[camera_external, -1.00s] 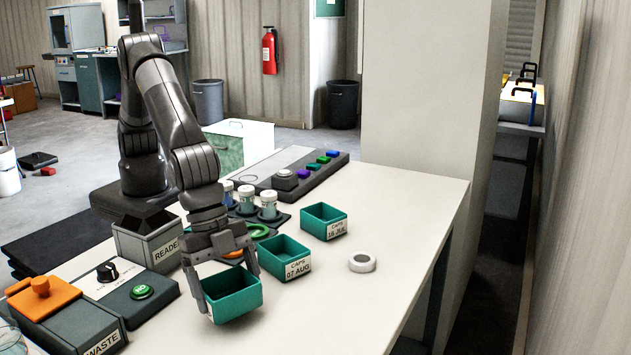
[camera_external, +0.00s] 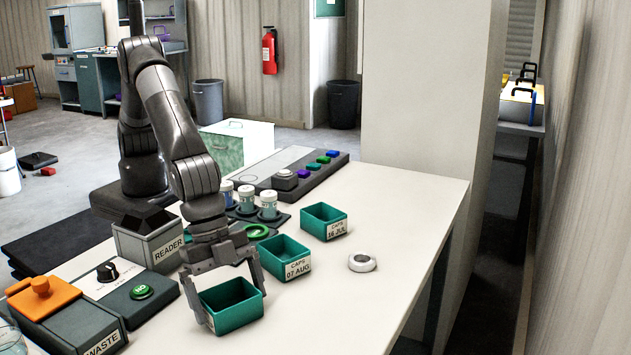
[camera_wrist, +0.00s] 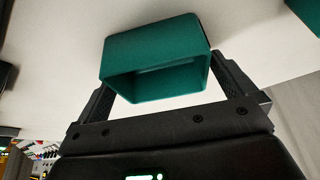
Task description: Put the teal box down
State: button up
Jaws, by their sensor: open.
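An open-topped teal box (camera_external: 236,316) sits at the near part of the white table, and no label shows on its visible sides. My gripper (camera_external: 236,306) is open, with one finger on either side of this box. In the wrist view the teal box (camera_wrist: 155,62) lies between the spread fingers (camera_wrist: 168,85), its open top towards the camera. Its underside is hidden, but it appears to rest on the table. Two similar teal boxes stand behind it, one labelled CAPS 07 AUG (camera_external: 285,258) and one labelled CAPS 16 JUL (camera_external: 324,222).
A white ring-shaped item (camera_external: 362,262) lies to the right. The grey READER box (camera_external: 150,246), a control panel with a green button (camera_external: 142,292) and the WASTE bin (camera_external: 85,335) with an orange lid stand left. Capped jars (camera_external: 268,205) stand behind.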

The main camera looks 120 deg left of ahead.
jog(key=v, duration=1.1)
jog(key=s+a+r+n, duration=0.1)
jog(key=s+a+r, duration=0.35)
jog(key=a, duration=0.35)
jog(key=s+a+r, duration=0.4)
jog(key=a+r, duration=0.1)
jog(key=a, duration=0.3)
jog(key=s+a+r+n, duration=0.1)
jog(key=s+a+r, duration=0.35)
jog(key=a, duration=0.25)
jog(key=s+a+f, duration=0.1)
jog(key=s+a, duration=0.4)
jog(key=s, duration=0.3)
jog(key=s+a+f+n+t+y, duration=0.1)
jog(key=s+a, duration=0.4)
jog(key=s, duration=0.3)
jog(key=s+a+f+n, duration=0.1)
jog(key=s+a, duration=0.4)
jog(key=s, duration=0.4)
jog(key=shift+a+y, duration=0.15)
jog(key=shift+y, duration=0.25)
jog(key=shift+r, duration=0.1)
